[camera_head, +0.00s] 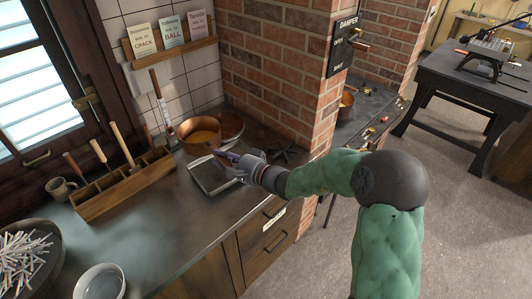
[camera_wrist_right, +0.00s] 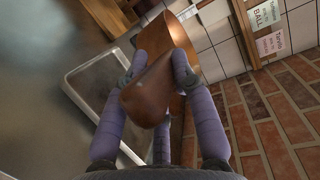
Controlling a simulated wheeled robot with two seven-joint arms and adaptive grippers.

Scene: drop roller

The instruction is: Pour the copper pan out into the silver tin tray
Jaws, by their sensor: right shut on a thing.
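The copper pan (camera_head: 187,142) is at the back of the counter, just behind the silver tin tray (camera_head: 197,184). It looks roughly level, and I cannot tell whether it touches the counter. Its inside looks orange-brown; the contents are unclear. My right gripper (camera_head: 228,160) is shut on the pan's handle, over the tray's back right part. In the right wrist view, the fingers of my gripper (camera_wrist_right: 152,85) close on the brown handle, with the pan (camera_wrist_right: 180,30) beyond. The tray (camera_wrist_right: 72,82) lies to the left there, its visible floor bare. My left gripper is not in view.
A wooden tool rack (camera_head: 115,188), a mug (camera_head: 60,188) and bowls (camera_head: 100,283) are to the left. The counter's front middle (camera_head: 165,225) is clear.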

